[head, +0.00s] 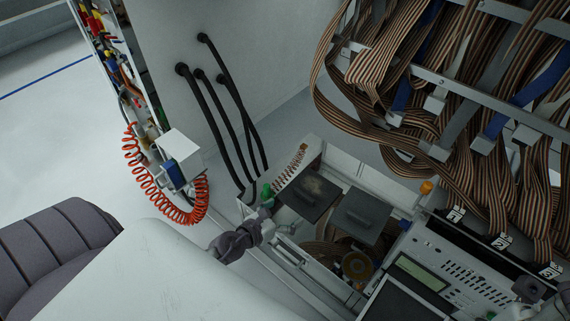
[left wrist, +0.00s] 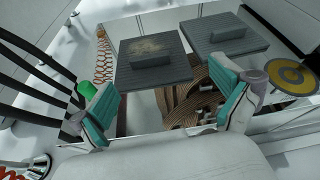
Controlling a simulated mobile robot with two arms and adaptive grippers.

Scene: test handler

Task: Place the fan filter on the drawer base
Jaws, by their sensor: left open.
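Two dark grey square filter panels, each with a raised block handle, sit side by side at the drawer. The left filter (head: 308,196) has a tan dusty patch and also shows in the left wrist view (left wrist: 152,68). The right filter (head: 361,215) looks clean and also shows in the left wrist view (left wrist: 245,38). I cannot tell which is the fan filter of the task. The drawer base (head: 290,258) is an open pale tray under them. My left gripper (head: 270,218) is open and empty at the near side of the dusty filter; its teal-padded fingers (left wrist: 165,95) are apart from both handles.
Striped ribbon cables (head: 375,80) hang at the upper right. Black hoses (head: 235,115) and a red coiled hose (head: 185,210) are to the left. A round yellow-and-grey part (head: 357,266) lies by the filters. A dark grey part at the lower right may be my right gripper (head: 527,290).

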